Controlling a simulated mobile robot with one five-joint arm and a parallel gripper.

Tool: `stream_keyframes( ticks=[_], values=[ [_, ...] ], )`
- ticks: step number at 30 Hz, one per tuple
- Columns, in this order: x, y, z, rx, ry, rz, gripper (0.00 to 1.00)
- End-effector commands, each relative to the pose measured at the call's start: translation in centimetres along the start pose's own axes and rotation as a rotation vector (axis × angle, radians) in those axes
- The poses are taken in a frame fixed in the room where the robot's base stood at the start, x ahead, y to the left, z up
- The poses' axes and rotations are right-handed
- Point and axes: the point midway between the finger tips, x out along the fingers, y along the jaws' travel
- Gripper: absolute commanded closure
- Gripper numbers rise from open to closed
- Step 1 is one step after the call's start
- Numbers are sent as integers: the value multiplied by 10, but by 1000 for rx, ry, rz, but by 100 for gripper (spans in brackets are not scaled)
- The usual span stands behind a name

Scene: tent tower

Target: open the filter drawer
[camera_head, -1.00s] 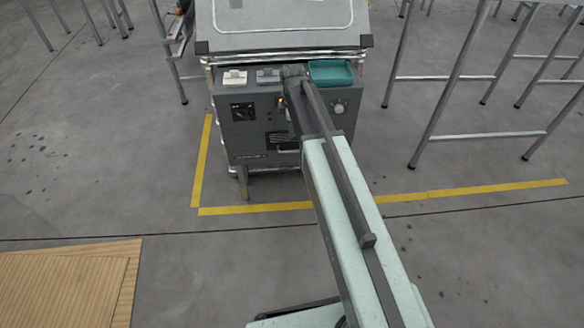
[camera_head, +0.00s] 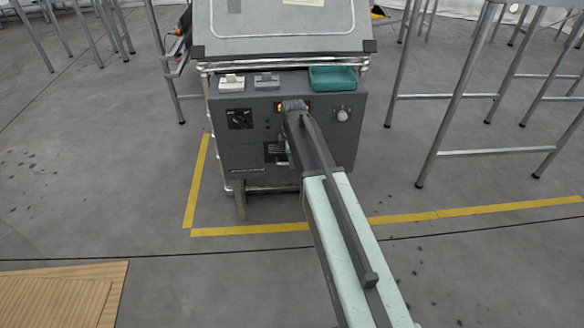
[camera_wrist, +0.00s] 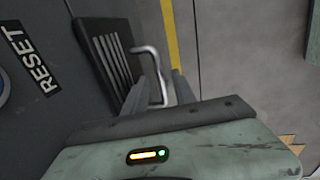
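The filter drawer (camera_head: 270,157) is a dark slatted front low on the machine's grey front panel, partly hidden by my arm in the head view. In the wrist view its slatted front (camera_wrist: 108,55) is at the upper left, with a bent silver handle (camera_wrist: 158,66) standing out from it. My gripper (camera_wrist: 164,82) is open. Its two grey fingers point towards the handle, and the handle's bar shows between their tips. I see no finger closed on it. I cannot tell whether a finger touches it. The drawer appears closed.
The machine's panel (camera_head: 222,135) also carries a black dial (camera_head: 240,118), a grey knob (camera_head: 342,115) and a RESET label (camera_wrist: 33,58). A teal tray (camera_head: 333,79) sits on top. Yellow tape (camera_head: 250,231) marks the floor; metal-legged tables (camera_head: 455,110) stand at right.

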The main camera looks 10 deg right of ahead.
Motion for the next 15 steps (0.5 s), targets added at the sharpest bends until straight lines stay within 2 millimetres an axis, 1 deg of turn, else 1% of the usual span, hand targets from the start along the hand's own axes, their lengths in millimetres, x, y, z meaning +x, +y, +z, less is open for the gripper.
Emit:
stream_keyframes(
  ticks=[1,8,9,11,12,15],
  values=[
    [8,0,0,0,0,0,68],
    [5,0,1,1,0,0,68],
    [5,0,1,1,0,0,73],
    [5,0,1,1,0,0,90],
    [5,0,1,1,0,0,100],
    [5,0,1,1,0,0,100]
  ],
)
